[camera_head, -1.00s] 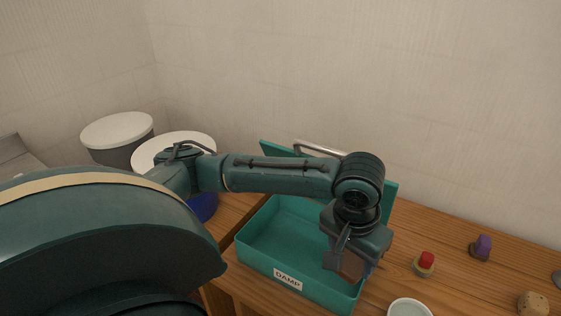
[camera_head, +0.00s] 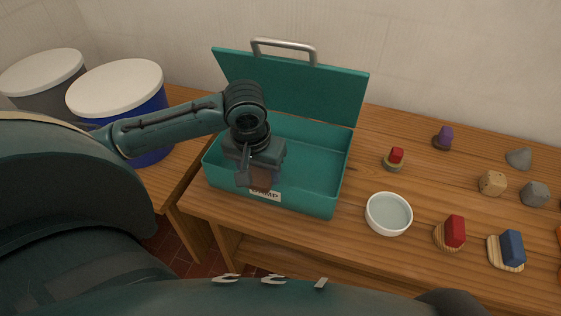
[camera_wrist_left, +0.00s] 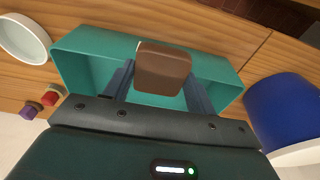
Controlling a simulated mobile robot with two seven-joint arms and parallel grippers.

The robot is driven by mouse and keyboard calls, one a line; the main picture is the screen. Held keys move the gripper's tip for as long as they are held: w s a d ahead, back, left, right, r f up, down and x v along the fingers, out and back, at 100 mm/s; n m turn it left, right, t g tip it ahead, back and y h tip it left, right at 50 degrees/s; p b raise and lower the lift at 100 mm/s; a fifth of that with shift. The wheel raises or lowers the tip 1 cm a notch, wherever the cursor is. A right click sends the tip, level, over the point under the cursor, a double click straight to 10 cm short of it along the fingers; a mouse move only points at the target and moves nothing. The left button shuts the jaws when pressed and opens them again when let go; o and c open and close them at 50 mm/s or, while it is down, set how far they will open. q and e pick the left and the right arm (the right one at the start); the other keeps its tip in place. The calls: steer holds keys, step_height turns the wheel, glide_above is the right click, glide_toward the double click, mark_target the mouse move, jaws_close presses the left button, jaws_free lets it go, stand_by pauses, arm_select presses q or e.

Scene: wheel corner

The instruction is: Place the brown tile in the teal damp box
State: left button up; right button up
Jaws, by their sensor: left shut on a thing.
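The brown tile (camera_head: 261,181) is held in my left gripper (camera_head: 257,178), which is shut on it. In the head view it shows low, in front of the box's label. In the left wrist view the tile (camera_wrist_left: 163,72) sits between the two fingers, with the box (camera_wrist_left: 85,62) behind it. The teal damp box (camera_head: 322,178) stands on the bench with its lid (camera_head: 300,92) raised at the back. The gripper is over the box's left front part. I cannot tell how far the tile is below the rim. My right gripper is not in view.
A white bowl (camera_head: 389,213) stands right of the box. Several small coloured and grey blocks, such as a red one (camera_head: 455,231), lie on the wooden bench further right. Blue (camera_head: 155,103) and grey bins with white lids stand at the left. The wall is behind.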

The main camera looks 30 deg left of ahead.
arm_select(q)
steer(key=w+a, duration=0.3)
steer(key=w, duration=1)
step_height(320, 180, down, 11)
steer(key=shift+a+r+b, duration=0.1)
steer(key=shift+r+b, duration=0.05)
steer(key=shift+b, duration=0.85)
steer(key=shift+w+f, duration=0.25)
steer(key=shift+f, duration=0.2)
steer(key=shift+f, duration=0.1)
steer(key=o, duration=1.1)
steer(key=shift+c, duration=0.2)
step_height(320, 180, up, 12)
steer(key=s+p, duration=0.1)
steer(key=shift+s+p, duration=0.35)
steer(key=shift+p, duration=0.05)
